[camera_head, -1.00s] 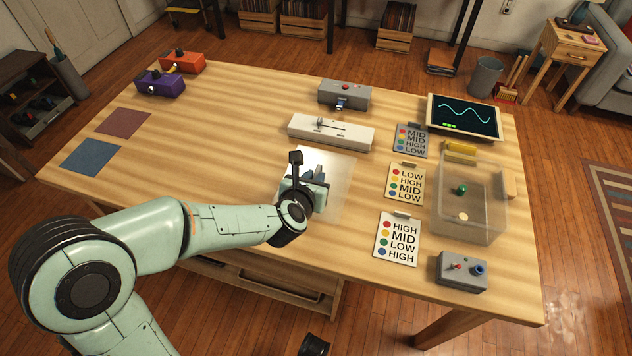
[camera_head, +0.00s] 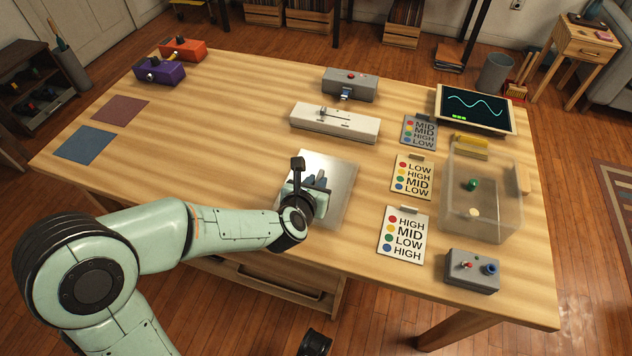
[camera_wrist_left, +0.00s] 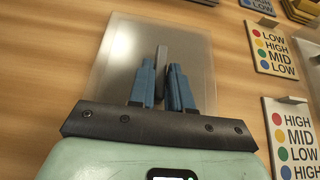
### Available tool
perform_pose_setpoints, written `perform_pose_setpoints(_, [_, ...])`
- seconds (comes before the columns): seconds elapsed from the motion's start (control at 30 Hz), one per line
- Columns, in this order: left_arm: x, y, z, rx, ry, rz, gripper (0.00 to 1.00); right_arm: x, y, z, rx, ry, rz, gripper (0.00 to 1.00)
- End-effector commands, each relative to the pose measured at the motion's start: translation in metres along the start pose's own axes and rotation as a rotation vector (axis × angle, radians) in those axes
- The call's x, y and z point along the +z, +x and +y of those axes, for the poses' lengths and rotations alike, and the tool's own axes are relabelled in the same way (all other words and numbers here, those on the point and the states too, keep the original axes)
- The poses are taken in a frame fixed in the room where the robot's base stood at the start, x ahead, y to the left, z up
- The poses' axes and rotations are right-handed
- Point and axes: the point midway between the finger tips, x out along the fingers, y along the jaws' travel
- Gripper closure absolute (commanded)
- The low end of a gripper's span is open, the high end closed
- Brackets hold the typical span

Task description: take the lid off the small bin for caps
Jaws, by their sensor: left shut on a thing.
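My left gripper (camera_head: 318,182) is shut on the grey handle (camera_wrist_left: 160,74) of a clear, flat lid (camera_head: 338,208). In the left wrist view, the blue fingers (camera_wrist_left: 162,88) stand on either side of the handle, and the lid (camera_wrist_left: 200,72) spreads around them. The lid is over bare table, left of the signs; I cannot tell whether it touches the wood. The clear bin (camera_head: 488,229) stands at the right of the table, apart from the lid. A green piece (camera_head: 472,184) and a pale disc (camera_head: 474,212) show through its walls.
Three signs with coloured dots, the nearest one white (camera_head: 404,236), lie between lid and bin. A grey switch box (camera_head: 472,271) is in front of the bin. A white slider box (camera_head: 335,122) lies behind the lid.

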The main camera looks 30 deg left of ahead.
Motion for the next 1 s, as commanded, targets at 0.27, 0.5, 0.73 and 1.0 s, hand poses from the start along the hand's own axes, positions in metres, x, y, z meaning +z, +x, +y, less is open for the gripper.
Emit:
perform_pose_setpoints(0.27, [0.001,0.0,0.0,0.0,0.0,-0.001,0.52,0.0,0.0,0.0,0.0,0.0,0.0,0.57])
perform_pose_setpoints(0.5, [0.0,0.0,0.0,0.0,0.0,0.0,0.52,0.0,0.0,0.0,0.0,0.0,-0.001,0.57])
perform_pose_setpoints(0.73, [0.002,-0.021,0.0,-0.001,0.0,-0.003,0.52,0.006,-0.006,-0.002,-0.001,-0.001,-0.018,0.57])
perform_pose_setpoints(1.0, [0.004,-0.087,0.0,-0.002,0.0,-0.006,0.52,0.029,-0.027,-0.008,-0.006,-0.007,-0.089,0.57])
